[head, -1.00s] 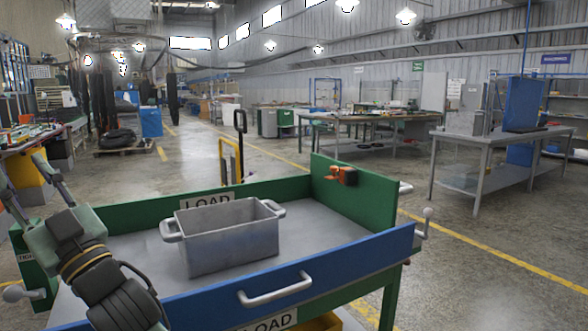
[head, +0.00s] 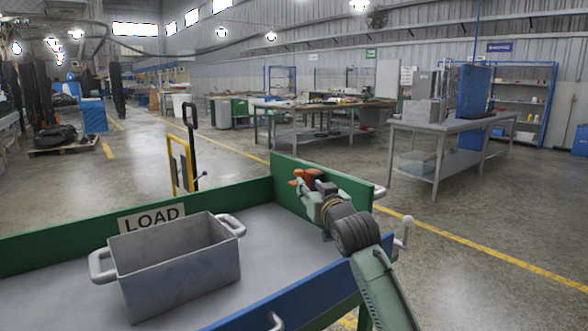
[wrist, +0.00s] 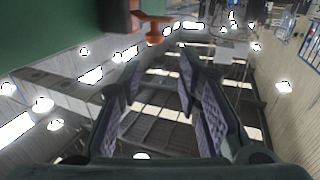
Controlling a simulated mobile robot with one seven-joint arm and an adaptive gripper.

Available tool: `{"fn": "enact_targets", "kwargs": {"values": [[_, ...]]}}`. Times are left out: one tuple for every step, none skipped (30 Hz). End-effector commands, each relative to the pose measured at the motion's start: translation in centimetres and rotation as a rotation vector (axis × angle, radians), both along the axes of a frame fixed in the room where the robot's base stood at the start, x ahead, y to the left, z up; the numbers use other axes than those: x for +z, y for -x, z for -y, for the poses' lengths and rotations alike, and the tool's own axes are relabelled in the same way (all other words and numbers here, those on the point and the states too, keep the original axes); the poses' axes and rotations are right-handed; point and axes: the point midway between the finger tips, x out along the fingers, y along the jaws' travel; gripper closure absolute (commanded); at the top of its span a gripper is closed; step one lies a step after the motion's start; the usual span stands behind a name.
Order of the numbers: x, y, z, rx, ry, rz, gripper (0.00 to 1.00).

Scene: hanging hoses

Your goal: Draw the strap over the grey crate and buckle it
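The grey crate (head: 180,275) with side handles stands upright on the grey bed of the cart. No strap lies across its open top. A small orange-and-dark fitting (head: 313,175) sits at the green right-hand end wall; whether it is the strap end or buckle, I cannot tell. In the wrist view, its orange part (wrist: 152,27) and dark block are at the top edge, beyond and apart from my fingertips. My gripper (head: 317,193) is beside the fitting in the head view, partly covering it. In the wrist view my gripper (wrist: 158,75) is open, with nothing between its fingers.
The cart has a green back wall (head: 50,245) with a LOAD sign, a green end wall (head: 284,180) and a blue front wall (head: 325,292). A yellow pallet truck (head: 182,165) stands behind. A grey workbench (head: 450,128) is farther right, across open floor.

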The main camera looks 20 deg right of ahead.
Motion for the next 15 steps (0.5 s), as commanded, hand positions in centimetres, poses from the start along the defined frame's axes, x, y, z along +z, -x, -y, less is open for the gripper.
{"fn": "enact_targets", "kwargs": {"values": [[-0.1, 0.1, 0.5, -0.007, -0.001, -0.005, 0.69], [-0.1, 0.1, 0.6, -0.009, -0.002, -0.006, 0.69], [-0.2, 0.0, 0.8, -0.011, -0.002, -0.008, 0.69], [-0.1, -0.1, 0.8, -0.011, -0.002, -0.008, 0.69], [-0.1, -0.3, 0.8, -0.011, -0.002, -0.008, 0.69], [0.0, -0.7, 0.8, -0.01, -0.002, -0.008, 0.69], [0.0, -1.1, 0.8, -0.01, -0.002, -0.008, 0.69], [0.0, -1.5, 0.8, -0.01, -0.002, -0.009, 0.69], [0.0, -2.2, 0.8, -0.01, -0.001, -0.009, 0.69], [0.1, -2.7, 0.8, -0.01, 0.0, -0.009, 0.69], [0.1, -3.3, 0.9, -0.011, 0.0, -0.009, 0.69], [0.1, -4.2, 0.9, -0.01, -0.001, -0.01, 0.69], [0.1, -4.8, 0.9, -0.01, 0.0, -0.009, 0.69], [0.1, -5.4, 0.9, -0.011, 0.001, -0.009, 0.69], [0.1, -6.2, 0.9, -0.01, 0.0, -0.009, 0.69]]}}
